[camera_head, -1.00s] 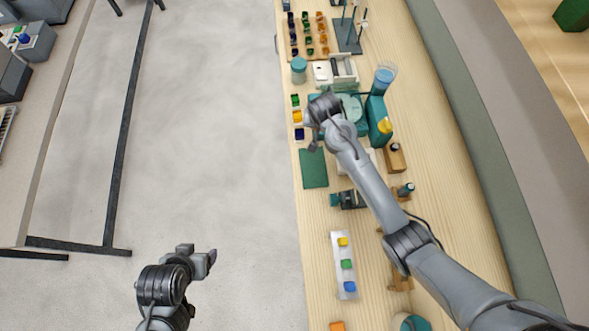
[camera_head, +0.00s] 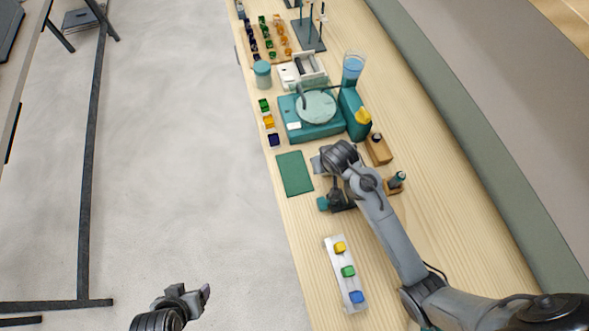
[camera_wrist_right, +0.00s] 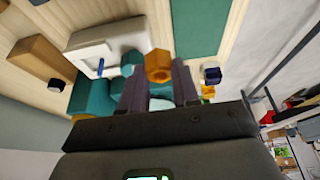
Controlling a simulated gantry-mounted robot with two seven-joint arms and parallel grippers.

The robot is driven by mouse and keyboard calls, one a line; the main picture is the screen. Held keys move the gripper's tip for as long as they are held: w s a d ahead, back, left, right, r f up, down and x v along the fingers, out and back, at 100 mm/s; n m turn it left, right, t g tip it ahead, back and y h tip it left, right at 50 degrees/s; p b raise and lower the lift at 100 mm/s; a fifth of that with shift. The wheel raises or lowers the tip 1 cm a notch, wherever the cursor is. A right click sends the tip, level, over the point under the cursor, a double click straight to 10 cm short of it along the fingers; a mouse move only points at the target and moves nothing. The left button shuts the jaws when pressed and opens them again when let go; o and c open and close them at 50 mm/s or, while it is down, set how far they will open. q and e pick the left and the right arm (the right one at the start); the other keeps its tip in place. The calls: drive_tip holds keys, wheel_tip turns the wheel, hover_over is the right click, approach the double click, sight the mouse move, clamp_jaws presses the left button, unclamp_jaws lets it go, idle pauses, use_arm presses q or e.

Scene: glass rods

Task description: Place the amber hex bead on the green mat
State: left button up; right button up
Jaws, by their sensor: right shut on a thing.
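The amber hex bead (camera_wrist_right: 157,66) is pinched between the two fingers of my right gripper (camera_wrist_right: 158,82) in the right wrist view, held in the air. In the head view the right gripper (camera_head: 319,166) is beside the right edge of the green mat (camera_head: 295,173); the bead cannot be made out there. The mat also shows in the right wrist view (camera_wrist_right: 200,28), beyond the bead and to its right. It lies flat and its visible surface is bare. My left gripper (camera_head: 190,298) is low at the left, over the floor and off the table; its finger gap is unclear.
A teal machine with a round plate (camera_head: 316,107) stands behind the mat. A white strip with coloured blocks (camera_head: 346,292) lies in front. A small dark and teal device (camera_head: 336,203) is close under the right arm. A row of coloured blocks (camera_head: 268,121) lies along the left edge.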

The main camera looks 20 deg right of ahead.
drive_tip(key=w+a+f, duration=0.1)
drive_tip(key=w+a, duration=0.1)
drive_tip(key=w+a+f, duration=0.4)
drive_tip(key=a, duration=0.1)
drive_tip(key=shift+f, duration=0.15)
drive_tip(key=shift+f+p, duration=0.35)
drive_tip(key=shift+f, duration=1.7)
drive_tip(key=shift+f, duration=0.1)
drive_tip(key=o, duration=1)
drive_tip(key=shift+o, duration=0.2)
